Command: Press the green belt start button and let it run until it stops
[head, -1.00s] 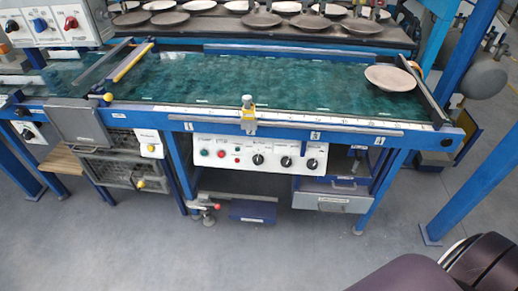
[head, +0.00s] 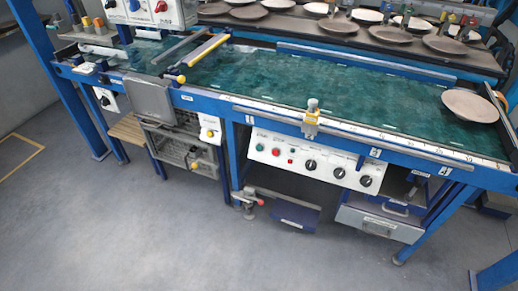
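The green button (head: 260,147) is on the left end of a white control panel (head: 316,163) under the front edge of the bench. A red button (head: 276,152) sits right of it, then a smaller red light or button and several black knobs. The green belt (head: 300,88) fills the bench top. A round pale plate (head: 470,106) lies at the right end of the belt. The view does not show whether the belt is moving. Neither of my grippers is in view.
Several plates stand on a dark rack (head: 330,32) behind the belt. A white box with knobs (head: 155,8) is at the back left. A drawer (head: 378,222) hangs below the bench at right. The grey floor (head: 180,240) in front is clear.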

